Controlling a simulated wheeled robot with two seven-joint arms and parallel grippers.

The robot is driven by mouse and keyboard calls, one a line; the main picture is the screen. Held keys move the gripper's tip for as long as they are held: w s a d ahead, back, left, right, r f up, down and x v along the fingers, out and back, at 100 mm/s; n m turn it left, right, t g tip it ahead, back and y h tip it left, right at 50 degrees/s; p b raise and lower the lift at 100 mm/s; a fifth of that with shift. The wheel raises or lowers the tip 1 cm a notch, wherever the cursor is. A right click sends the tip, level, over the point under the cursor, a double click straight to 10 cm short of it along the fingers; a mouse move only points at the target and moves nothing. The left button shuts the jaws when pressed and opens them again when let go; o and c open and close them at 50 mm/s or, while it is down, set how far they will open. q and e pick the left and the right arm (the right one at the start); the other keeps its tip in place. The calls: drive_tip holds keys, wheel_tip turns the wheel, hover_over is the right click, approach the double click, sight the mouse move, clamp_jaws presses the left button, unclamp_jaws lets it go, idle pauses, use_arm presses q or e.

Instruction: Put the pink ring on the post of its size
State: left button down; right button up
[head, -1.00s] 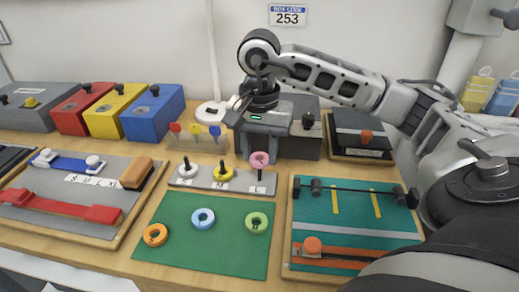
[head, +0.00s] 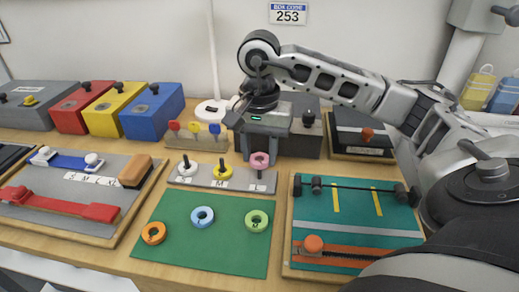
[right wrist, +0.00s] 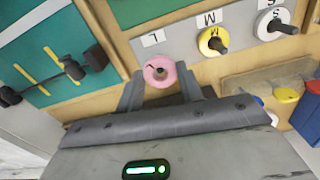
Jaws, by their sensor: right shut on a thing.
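My right gripper (head: 263,150) points down over the right end of the grey post board (head: 240,184) and is shut on the pink ring (head: 259,160). In the right wrist view the pink ring (right wrist: 160,72) sits between the two fingertips, beside the L label, with something dark in its hole. In the head view the dark L post (head: 260,174) shows just below the ring. I cannot tell whether the post tip is inside the hole. A white ring (head: 187,169) is on the S post and a yellow ring (head: 222,171) is on the M post. My left gripper is out of view.
A green mat (head: 190,250) in front holds orange (head: 154,233), blue (head: 202,217) and green (head: 257,221) rings. A teal board (head: 350,212) with a black bar lies at right. Colored knobs (head: 194,127) and a dark box (head: 301,140) stand close behind the post board.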

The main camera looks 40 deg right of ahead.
drive_tip(key=shift+f, duration=0.3)
idle(0.4)
drive_tip(key=o, duration=1.4)
drive_tip(key=shift+r, duration=0.15)
drive_tip(key=shift+r+p, duration=2.3)
drive_tip(key=shift+r, duration=1.05)
